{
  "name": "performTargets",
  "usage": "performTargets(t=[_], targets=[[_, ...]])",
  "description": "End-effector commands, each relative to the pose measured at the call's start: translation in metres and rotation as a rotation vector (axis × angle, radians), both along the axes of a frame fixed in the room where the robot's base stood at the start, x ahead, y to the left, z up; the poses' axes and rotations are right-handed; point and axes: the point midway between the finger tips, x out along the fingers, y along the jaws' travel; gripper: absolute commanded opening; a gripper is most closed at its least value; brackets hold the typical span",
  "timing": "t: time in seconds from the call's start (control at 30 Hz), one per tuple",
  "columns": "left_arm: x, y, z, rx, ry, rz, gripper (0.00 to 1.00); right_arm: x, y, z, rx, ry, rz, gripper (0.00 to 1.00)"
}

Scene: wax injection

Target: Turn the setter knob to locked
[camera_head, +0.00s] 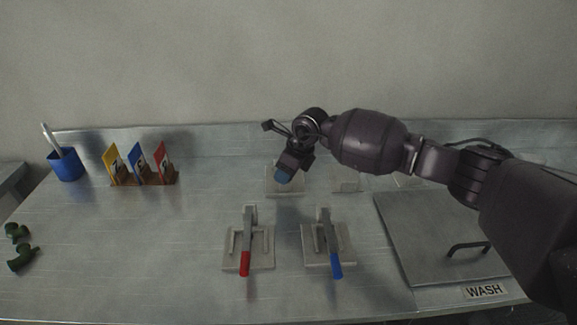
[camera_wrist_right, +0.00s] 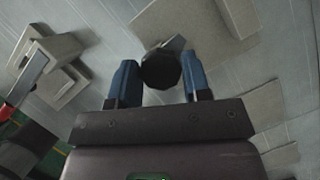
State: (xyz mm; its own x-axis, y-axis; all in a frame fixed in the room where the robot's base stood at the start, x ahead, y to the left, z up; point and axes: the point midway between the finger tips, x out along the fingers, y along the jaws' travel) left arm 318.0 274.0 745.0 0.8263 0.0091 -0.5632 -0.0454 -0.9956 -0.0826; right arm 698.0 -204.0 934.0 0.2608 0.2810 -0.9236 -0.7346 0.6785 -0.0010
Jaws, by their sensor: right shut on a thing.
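The setter knob (camera_wrist_right: 162,68) is a dark, faceted round knob with a grey pointer-like piece beside it, on a pale plate (camera_wrist_right: 218,22) in the right wrist view. My right gripper (camera_wrist_right: 160,80) has its blue fingers on either side of the knob and is shut on it. In the head view the right gripper (camera_head: 283,175) points down over a pale plate (camera_head: 285,192) at the back middle of the bench, and hides the knob there. Any lock marking is too unclear to read. My left gripper is in neither view.
A red-handled lever (camera_head: 245,262) and a blue-handled lever (camera_head: 335,262) stand in front on pale bases. A grey lid (camera_head: 430,225) with a dark handle is at right, by a WASH label (camera_head: 485,290). Coloured cards (camera_head: 140,165) and a blue cup (camera_head: 67,166) stand left.

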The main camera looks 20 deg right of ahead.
Motion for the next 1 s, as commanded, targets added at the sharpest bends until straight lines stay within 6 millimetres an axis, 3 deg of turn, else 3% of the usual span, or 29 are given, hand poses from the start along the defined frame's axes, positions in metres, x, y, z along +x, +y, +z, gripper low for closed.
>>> performTargets(t=[0.03, 0.4, 1.0], targets=[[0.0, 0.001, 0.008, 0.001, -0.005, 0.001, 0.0, 0.0, 0.0, 0.007, -0.001, -0.003, -0.039, 0.2], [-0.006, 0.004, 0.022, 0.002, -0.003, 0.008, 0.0, -0.001, 0.001, 0.003, 0.0, -0.001, -0.264, 0.2], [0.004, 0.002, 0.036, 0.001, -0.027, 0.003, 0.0, -0.001, 0.001, 0.0, 0.0, 0.003, -0.337, 0.2]])
